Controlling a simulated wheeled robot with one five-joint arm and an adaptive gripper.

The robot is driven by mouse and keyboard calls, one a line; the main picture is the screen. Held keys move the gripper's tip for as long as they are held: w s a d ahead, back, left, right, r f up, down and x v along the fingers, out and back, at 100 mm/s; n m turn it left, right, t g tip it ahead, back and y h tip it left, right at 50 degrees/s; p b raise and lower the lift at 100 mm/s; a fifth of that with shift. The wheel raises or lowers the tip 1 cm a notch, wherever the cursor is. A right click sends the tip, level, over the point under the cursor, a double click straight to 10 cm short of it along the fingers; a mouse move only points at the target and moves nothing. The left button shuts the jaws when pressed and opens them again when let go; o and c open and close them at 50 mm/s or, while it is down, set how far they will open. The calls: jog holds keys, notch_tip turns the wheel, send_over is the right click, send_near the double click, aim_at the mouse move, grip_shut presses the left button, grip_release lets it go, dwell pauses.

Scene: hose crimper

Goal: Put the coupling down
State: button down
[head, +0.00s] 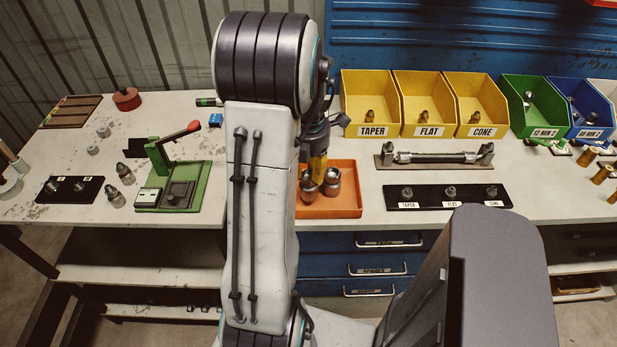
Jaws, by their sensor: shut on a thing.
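My gripper (317,172) points down over the orange tray (346,208) in the middle of the bench, partly hidden behind my arm. Its yellow fingers are shut on a metal coupling (309,189) at the tray's left part. I cannot tell whether this coupling touches the tray floor. Another metal fitting (332,184) shows just to its right, beside the fingers. My arm covers the tray's left edge.
Yellow bins marked TAPER (374,131), FLAT and CONE stand behind. A hose stand (437,165) and black labelled strip (435,203) lie right of the tray. A green crimper (180,185) stands left. The tray's front right is bare.

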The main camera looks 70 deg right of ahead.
jog(key=shift+f, duration=1.2)
jog(key=c, duration=2)
grip_release()
jog(key=o, duration=1)
jog(key=shift+c, duration=0.2)
